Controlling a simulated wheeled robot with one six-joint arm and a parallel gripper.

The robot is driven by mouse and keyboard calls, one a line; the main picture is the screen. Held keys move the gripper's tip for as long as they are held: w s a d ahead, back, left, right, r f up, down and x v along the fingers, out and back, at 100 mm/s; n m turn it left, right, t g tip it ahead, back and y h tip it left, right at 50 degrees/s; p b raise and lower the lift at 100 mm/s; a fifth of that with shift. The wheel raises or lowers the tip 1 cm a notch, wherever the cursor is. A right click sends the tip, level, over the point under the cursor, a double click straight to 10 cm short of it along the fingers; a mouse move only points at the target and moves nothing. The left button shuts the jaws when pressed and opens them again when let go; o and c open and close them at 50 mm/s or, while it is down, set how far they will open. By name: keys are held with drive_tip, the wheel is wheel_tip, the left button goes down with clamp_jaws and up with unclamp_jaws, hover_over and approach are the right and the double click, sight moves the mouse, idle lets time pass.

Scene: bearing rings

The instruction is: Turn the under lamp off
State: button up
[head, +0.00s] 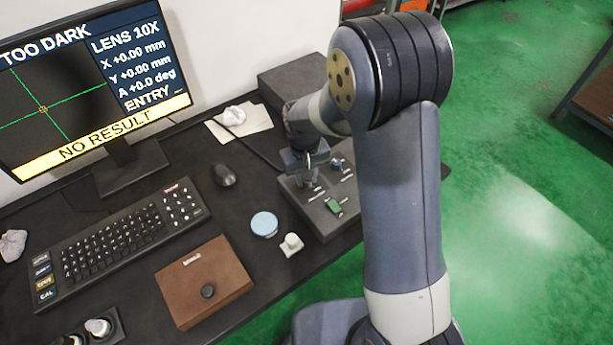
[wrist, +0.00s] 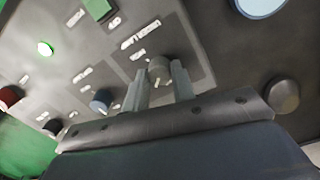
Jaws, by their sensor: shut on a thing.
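The control box (head: 322,222) stands on the dark bench in the head view, with knobs, a green switch (head: 333,206) and white labels too small to read. My gripper (head: 307,180) reaches down over its left part. In the wrist view my gripper (wrist: 161,85) is shut on a small grey knob (wrist: 159,69), with one finger on each side. A blue knob (wrist: 102,100) and a small lit green light (wrist: 45,48) sit on the same panel. The lamp itself is not identifiable.
The monitor (head: 85,85) reads "TOO DARK" and "NO RESULT". A keyboard (head: 105,240), mouse (head: 224,175), brown box (head: 204,283), light-blue disc (head: 264,223) and small pale piece (head: 291,244) lie left of the control box. A dark box (head: 295,85) stands behind my arm.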

drive_tip(key=n, duration=0.4)
drive_tip(key=shift+n, duration=0.3)
drive_tip(key=shift+n+b, duration=0.45)
drive_tip(key=shift+n, duration=2.15)
drive_tip(key=o, duration=1)
drive_tip(key=r, duration=1)
drive_tip(key=shift+s+r, duration=0.2)
drive_tip(key=shift+r, duration=0.2)
